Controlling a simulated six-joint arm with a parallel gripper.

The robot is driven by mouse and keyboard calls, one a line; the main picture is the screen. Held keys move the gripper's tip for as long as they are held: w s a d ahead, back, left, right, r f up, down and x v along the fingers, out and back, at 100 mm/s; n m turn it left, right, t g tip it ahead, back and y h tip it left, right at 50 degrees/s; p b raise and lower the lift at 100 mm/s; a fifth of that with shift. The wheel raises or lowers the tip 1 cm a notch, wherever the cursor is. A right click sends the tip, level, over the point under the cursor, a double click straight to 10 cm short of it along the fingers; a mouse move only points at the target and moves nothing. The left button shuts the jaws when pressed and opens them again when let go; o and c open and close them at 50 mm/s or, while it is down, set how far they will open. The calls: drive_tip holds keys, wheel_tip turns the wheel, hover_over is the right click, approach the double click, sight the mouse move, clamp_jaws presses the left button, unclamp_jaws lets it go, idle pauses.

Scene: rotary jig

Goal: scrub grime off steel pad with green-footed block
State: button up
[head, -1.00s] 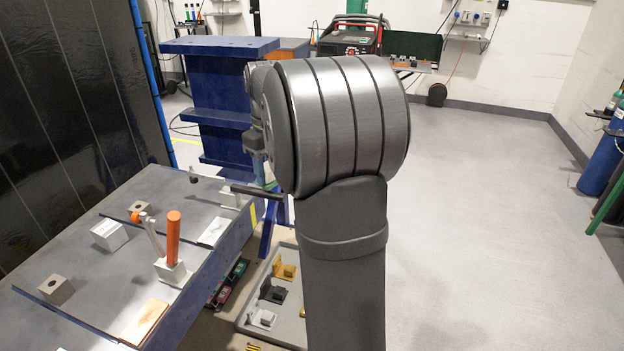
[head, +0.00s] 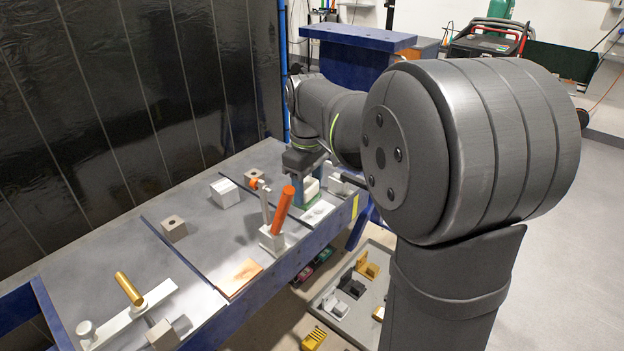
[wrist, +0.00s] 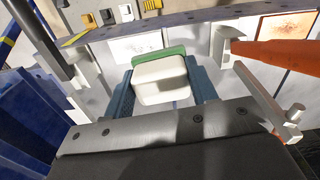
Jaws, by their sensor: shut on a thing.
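A white block (wrist: 160,80) with a green foot (wrist: 160,56) is between the two blue fingers of my gripper (wrist: 163,88), which is shut on it. In the head view the white block (head: 309,188) and my gripper (head: 305,182) are at the far right part of the bench, partly hidden. The pale steel pad (head: 318,212) lies just in front of the block, beside the orange-handled clamp. I cannot tell whether the foot touches anything.
The clamp with the orange handle (head: 283,210) stands close to the left of my gripper. A copper-coloured pad (head: 239,277), a white cube (head: 225,192) and a holed grey block (head: 174,229) lie farther left. A tray of parts (head: 345,304) is below the bench edge.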

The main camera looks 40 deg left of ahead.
wheel_tip(320, 180, down, 6)
drive_tip(key=shift+r, duration=0.1)
drive_tip(key=shift+w, duration=0.2)
drive_tip(key=shift+c, duration=0.5)
drive_tip(key=shift+w+f, duration=0.15)
drive_tip(key=shift+w, duration=0.65)
drive_tip(key=shift+w+f, duration=0.15)
drive_tip(key=shift+w, duration=2.85)
drive_tip(key=shift+s, duration=4)
drive_tip(key=shift+r, duration=4.05)
drive_tip(key=shift+d, duration=0.1)
